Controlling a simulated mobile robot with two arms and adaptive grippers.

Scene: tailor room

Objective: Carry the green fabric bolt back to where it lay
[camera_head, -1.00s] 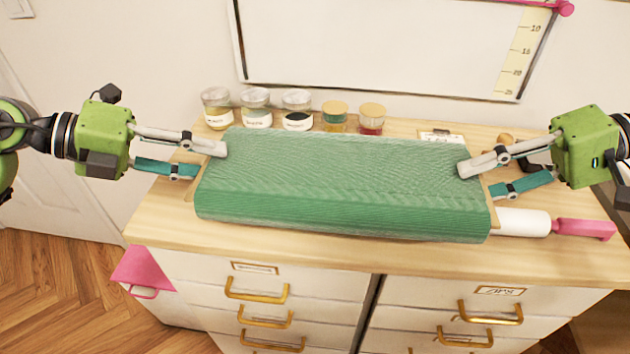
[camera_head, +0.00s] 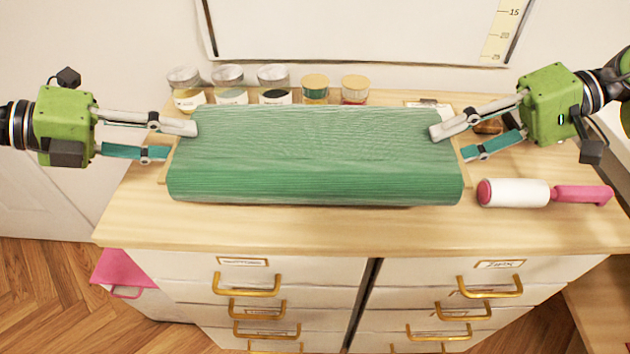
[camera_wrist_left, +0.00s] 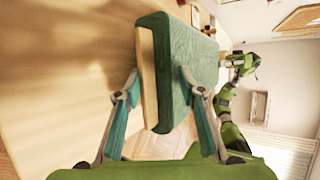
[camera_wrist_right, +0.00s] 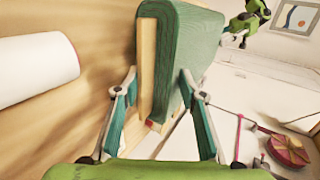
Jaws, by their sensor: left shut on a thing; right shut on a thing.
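The green fabric bolt (camera_head: 315,155) is a wide, flat roll lying lengthwise across the head view, above the wooden top of the drawer cabinet. Whether its underside touches the top cannot be made out. My left gripper (camera_head: 182,140) is shut on its left end, one finger over the top face and one at the end. My right gripper (camera_head: 449,143) is shut on its right end in the same way. The wrist views show the bolt's end with its pale board between the fingers, in the left (camera_wrist_left: 172,75) and in the right (camera_wrist_right: 175,65).
A lint roller (camera_head: 515,193) with a pink handle lies right of the bolt. Several jars (camera_head: 273,84) stand behind it by the wall. The wooden top (camera_head: 290,228) is clear in front. A pink thing (camera_head: 124,270) hangs at the cabinet's left side.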

